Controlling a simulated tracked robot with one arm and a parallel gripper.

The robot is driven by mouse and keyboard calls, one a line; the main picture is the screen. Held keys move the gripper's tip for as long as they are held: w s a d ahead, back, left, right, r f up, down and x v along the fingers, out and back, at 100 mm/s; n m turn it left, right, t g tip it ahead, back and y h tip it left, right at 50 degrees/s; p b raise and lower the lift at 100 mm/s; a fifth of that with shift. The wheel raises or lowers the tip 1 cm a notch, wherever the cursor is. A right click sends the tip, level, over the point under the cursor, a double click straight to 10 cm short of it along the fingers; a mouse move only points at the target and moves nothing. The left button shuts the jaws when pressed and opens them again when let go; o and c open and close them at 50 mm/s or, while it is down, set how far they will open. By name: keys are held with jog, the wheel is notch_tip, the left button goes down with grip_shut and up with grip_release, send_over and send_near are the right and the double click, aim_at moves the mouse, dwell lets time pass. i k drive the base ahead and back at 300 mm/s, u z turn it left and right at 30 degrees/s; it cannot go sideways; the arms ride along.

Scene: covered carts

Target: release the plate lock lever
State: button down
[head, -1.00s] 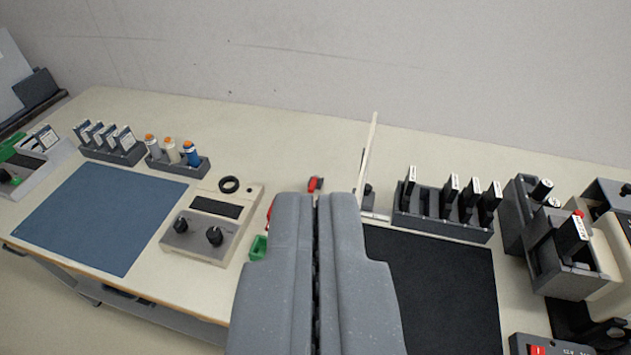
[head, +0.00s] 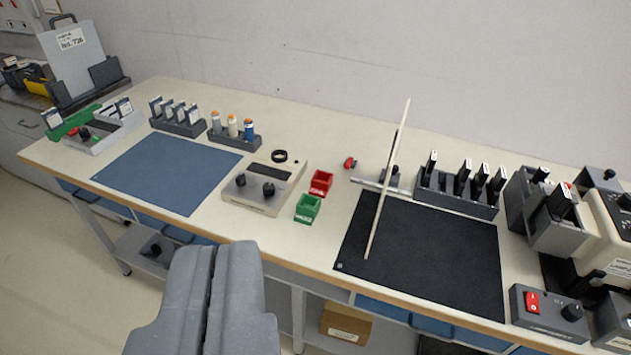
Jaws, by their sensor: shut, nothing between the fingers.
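No part stands out clearly as the plate lock lever. A thin pale plate (head: 388,185) stands on edge, tilted, over the back of the black mat. A small dark bracket (head: 392,175) is at its rear, and a red-ended part (head: 350,163) lies just left of it. A grey plate (head: 75,57) with a "No.736" label stands at the far left behind a green-edged tray. My gripper (head: 215,250) is shut and empty at the lower left, in front of the bench's front edge and apart from all of these.
The bench (head: 310,150) holds a blue mat (head: 165,172), a black mat (head: 435,250), a knobbed control box (head: 262,188), a red bin (head: 321,183), a green bin (head: 307,208) and racks of vials and dark holders. Machines crowd the right end. A cardboard box (head: 345,322) sits below.

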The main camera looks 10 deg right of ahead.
aim_at(350, 160)
jog(key=u, duration=0.2)
jog(key=k, duration=0.65)
jog(key=u, duration=0.35)
jog(key=i, duration=2.1)
jog(key=z, duration=1.3)
jog(key=i, duration=0.45)
jog(key=z, duration=0.25)
